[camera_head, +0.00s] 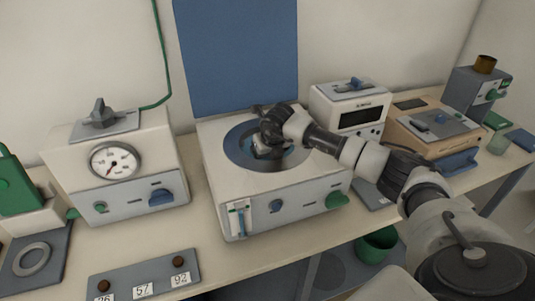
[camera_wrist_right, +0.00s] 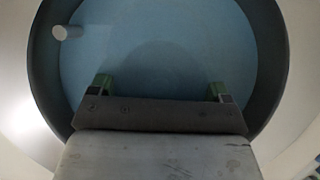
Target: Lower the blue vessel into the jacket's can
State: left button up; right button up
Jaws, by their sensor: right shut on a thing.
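The jacket is a cream box (camera_head: 215,155) with a grey front, in the middle of the bench. Its top has a round opening with a blue ring (camera_head: 236,151) and a dark inside. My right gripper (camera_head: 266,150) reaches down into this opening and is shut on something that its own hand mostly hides. In the right wrist view a wide blue round surface (camera_wrist_right: 150,50), which I take to be the blue vessel, lies inside a dark round wall (camera_wrist_right: 270,60). The fingers (camera_wrist_right: 161,90) stand apart against the blue. How deep the vessel sits is hidden. My left gripper is not in view.
A cream box with a dial (camera_head: 115,160) stands to the left. A white box with a dark window (camera_head: 350,108) and a wooden-sided device (camera_head: 430,125) stand to the right. A numbered grey strip (camera_head: 143,275) lies at the front. A blue panel (camera_head: 235,55) rises behind.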

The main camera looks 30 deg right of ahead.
jog(key=shift+r, duration=0.1)
jog(key=o, duration=1)
jog(key=shift+o, duration=0.8)
jog(key=b+v, duration=0.1)
jog(key=v, duration=1)
